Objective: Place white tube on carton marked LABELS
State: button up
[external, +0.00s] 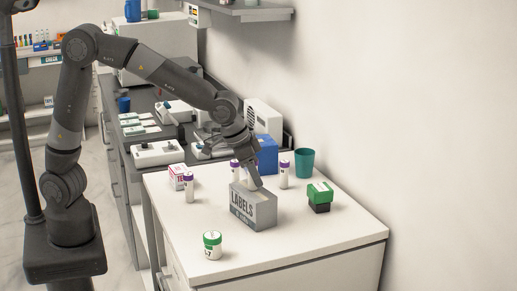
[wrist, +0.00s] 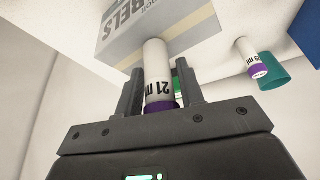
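A white tube with a purple cap and dark print (wrist: 157,65) is between the fingers of my gripper (wrist: 158,78) in the wrist view. Both fingers lie close against its sides, and its cap is toward the palm. Its far end overlaps the grey carton marked LABELS (wrist: 182,22); I cannot tell whether they touch. In the external view the carton (external: 256,211) stands on the white counter, with my gripper (external: 246,172) low over its top and partly hiding the tube there.
Other purple-capped tubes stand left (external: 189,189) and right (external: 284,174) of the carton on the white counter (external: 310,238). Front right is clear.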

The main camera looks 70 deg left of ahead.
jog(key=shift+o, duration=1.3)
jog(key=shift+r, duration=0.1)
jog(key=d+v, duration=0.1)
jog(key=v, duration=1.1)
jog(key=s+a+r+n, duration=0.1)
jog(key=s+a+r, duration=0.1)
jog(key=s+a, duration=1.05)
jog(key=s+a+f+n+t, duration=0.1)
jog(key=s+a+f, duration=0.4)
jog(key=s+a, duration=0.3)
jog(key=s, duration=0.3)
jog(key=shift+a+y, duration=0.4)
